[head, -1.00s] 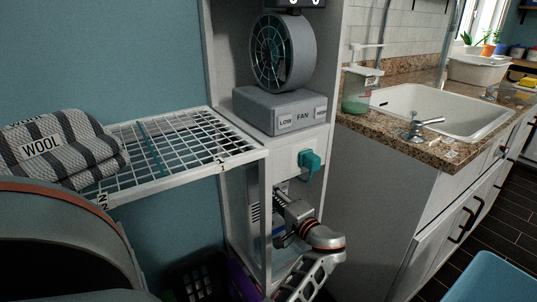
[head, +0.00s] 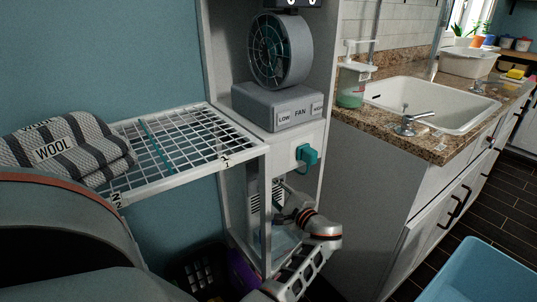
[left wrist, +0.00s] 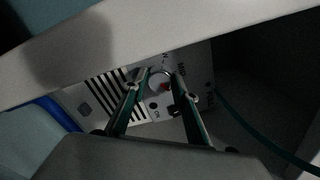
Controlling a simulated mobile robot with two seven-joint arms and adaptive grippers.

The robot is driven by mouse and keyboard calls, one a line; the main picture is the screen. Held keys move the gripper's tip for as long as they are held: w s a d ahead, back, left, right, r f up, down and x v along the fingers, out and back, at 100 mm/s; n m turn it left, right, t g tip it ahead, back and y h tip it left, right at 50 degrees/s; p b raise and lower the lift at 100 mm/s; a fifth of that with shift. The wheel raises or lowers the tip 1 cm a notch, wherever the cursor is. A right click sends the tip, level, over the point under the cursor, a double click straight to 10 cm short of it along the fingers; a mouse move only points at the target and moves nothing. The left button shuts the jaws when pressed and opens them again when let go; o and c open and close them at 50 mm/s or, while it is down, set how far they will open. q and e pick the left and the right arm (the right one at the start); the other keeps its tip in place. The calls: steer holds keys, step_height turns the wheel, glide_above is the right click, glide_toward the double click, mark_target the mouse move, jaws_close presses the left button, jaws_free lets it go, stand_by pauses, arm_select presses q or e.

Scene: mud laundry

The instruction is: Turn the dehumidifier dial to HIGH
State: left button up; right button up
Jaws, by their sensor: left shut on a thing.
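The dehumidifier (left wrist: 105,98) is a pale box with a dark-slotted grille, in the open compartment below the fan; in the head view its grille (head: 276,199) shows partly behind the white post. Its round dial (left wrist: 161,80) with a small red mark is on the panel in the left wrist view. My left gripper (left wrist: 159,77) is shut on the dial, with a finger on each side. In the head view its wrist reaches into the compartment. My right gripper is not in view.
A white wire shelf (head: 184,150) with a striped wool bundle (head: 62,148) juts out left above the compartment. The fan (head: 279,55) and a teal plug (head: 306,154) are above. A purple container (head: 242,270) and dark basket (head: 205,275) are below. The sink counter (head: 424,148) is right.

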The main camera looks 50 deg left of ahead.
arm_select(q)
steer(key=shift+f, duration=0.1)
stand_by(0.3)
steer(key=o, duration=1.1)
steer(key=d, duration=0.7)
steer(key=shift+s+d, duration=0.25)
steer(key=shift+s, duration=0.1)
